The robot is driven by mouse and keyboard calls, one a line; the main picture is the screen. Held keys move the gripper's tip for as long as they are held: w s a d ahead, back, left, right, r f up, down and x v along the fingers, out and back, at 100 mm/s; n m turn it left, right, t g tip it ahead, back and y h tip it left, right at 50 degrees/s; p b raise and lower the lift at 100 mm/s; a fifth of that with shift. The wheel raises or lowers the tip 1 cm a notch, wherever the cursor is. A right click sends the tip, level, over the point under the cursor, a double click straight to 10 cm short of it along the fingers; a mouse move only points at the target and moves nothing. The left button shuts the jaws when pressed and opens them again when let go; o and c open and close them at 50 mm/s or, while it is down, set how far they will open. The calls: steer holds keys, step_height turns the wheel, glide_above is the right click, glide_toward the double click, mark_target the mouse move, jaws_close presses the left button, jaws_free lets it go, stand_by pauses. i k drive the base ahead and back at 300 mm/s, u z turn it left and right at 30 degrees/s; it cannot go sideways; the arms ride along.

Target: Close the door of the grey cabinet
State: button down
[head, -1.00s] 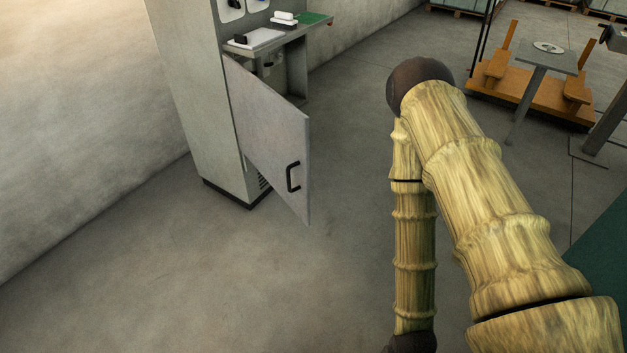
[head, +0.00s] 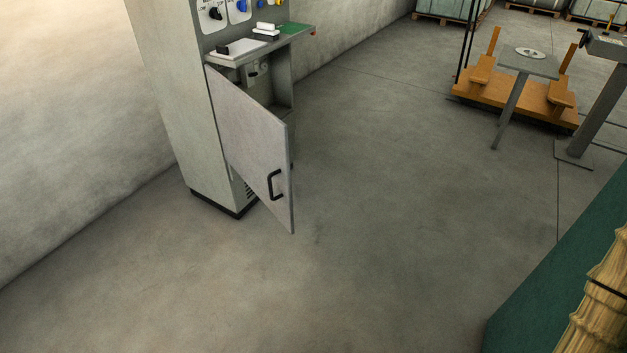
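The grey cabinet (head: 165,100) stands against the left wall in the head view. Its lower door (head: 245,130) is open and swings out toward the right front. A black bar handle (head: 275,185) sits near the door's free edge. Part of the cabinet's inside (head: 262,82) shows behind the door.
A shelf (head: 255,42) with small items juts out above the door. An orange platform (head: 515,98) with a small grey table (head: 528,62) stands at the upper right. A dark green surface (head: 560,265) lies at the lower right. The floor before the door is clear.

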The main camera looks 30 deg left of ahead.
mark_target(255, 141)
steer(key=z, duration=0.05)
steer(key=i, duration=0.85)
steer(key=u, duration=1.4)
